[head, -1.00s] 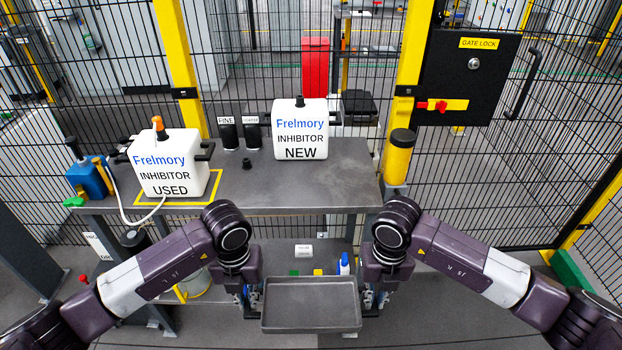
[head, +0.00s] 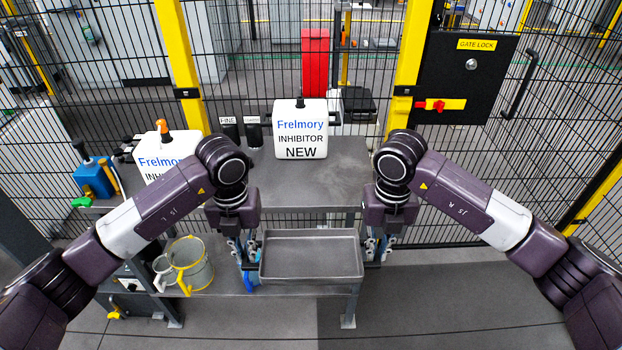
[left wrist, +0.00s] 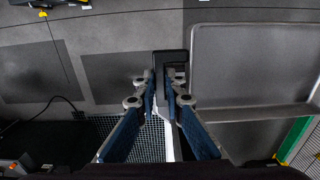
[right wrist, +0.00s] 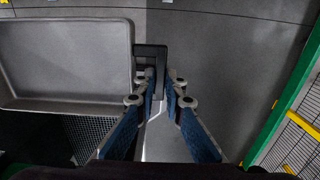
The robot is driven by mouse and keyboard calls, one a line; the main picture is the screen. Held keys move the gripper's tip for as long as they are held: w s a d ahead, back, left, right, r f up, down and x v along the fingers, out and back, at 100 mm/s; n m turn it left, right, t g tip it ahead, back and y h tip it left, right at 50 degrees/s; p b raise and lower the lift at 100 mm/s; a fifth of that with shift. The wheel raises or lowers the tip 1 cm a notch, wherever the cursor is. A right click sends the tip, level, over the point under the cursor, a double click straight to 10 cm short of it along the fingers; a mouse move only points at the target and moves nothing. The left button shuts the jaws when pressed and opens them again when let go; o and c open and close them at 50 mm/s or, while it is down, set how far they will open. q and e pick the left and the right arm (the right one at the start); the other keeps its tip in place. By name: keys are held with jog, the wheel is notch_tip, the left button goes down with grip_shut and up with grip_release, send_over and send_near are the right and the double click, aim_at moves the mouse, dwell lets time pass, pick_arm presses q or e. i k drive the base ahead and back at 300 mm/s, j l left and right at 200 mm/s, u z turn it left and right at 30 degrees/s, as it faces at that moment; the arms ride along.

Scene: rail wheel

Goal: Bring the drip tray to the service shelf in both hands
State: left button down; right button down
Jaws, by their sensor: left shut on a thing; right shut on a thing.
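The drip tray (head: 311,257) is a shallow dark grey rectangular pan, empty and about level, in front of the bench in the head view. My left gripper (head: 249,258) is shut on its left handle, and my right gripper (head: 374,258) is shut on its right handle. The left wrist view shows the fingers (left wrist: 168,88) closed around a dark handle beside the tray (left wrist: 255,65). The right wrist view shows the same for the fingers (right wrist: 163,85) and the tray (right wrist: 65,60). The tray hides part of the lower shelf (head: 228,285).
A white "NEW" inhibitor jug (head: 301,130) stands on the bench top (head: 335,175). The "USED" jug (head: 160,155) is partly behind my left arm. A clear bucket with a yellow handle (head: 190,265) is on the lower left. Mesh fencing rises behind; open floor (head: 440,300) lies right.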

aim_at(311, 181)
jog(key=i, duration=1)
